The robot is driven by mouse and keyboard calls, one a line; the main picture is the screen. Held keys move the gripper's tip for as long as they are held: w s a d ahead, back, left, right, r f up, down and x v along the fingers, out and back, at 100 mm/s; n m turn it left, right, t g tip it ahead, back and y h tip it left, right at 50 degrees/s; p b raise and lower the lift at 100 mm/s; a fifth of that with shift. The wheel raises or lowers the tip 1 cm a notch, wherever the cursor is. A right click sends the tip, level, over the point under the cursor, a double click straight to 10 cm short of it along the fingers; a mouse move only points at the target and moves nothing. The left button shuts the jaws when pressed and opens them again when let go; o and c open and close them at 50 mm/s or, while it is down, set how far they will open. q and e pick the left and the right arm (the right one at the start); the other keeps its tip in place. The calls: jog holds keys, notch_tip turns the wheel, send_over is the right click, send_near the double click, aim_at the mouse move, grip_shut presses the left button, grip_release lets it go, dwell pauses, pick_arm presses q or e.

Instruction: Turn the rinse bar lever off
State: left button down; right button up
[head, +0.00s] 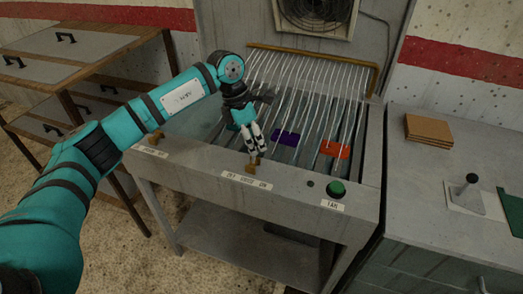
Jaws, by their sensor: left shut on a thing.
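The rinse bar lever (251,168) is a small brass-coloured handle on the front panel of the metal wash station, above a white label (247,181) that seems to read OFF at its left and ON at its right. My left gripper (254,153) reaches down from above and is shut on the lever. The fingers hide part of the lever, so its exact angle is hard to tell. My right gripper is not in view.
A rack of thin metal rods (305,75) fills the station behind the panel, with a purple card (285,138) and an orange card (335,150) among them. A green button (337,189) sits to the right. Another brass lever (156,137) is at the left.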

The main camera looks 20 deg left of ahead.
pick_arm(q)
jog(key=shift+w+a+f+h+b, duration=0.1)
jog(key=shift+a+h+b, duration=1.15)
jog(key=shift+b, duration=0.15)
jog(key=shift+w+a+f+h+b, duration=0.1)
jog(key=shift+a+h+b, duration=1)
jog(key=shift+h+b, duration=0.2)
jog(key=shift+a, duration=0.25)
jog(key=c, duration=1.6)
grip_release()
jog(key=o, duration=0.6)
jog(key=shift+s+a+f, duration=0.1)
jog(key=shift+a, duration=0.15)
jog(key=shift+d, duration=0.1)
jog(key=shift+d, duration=0.1)
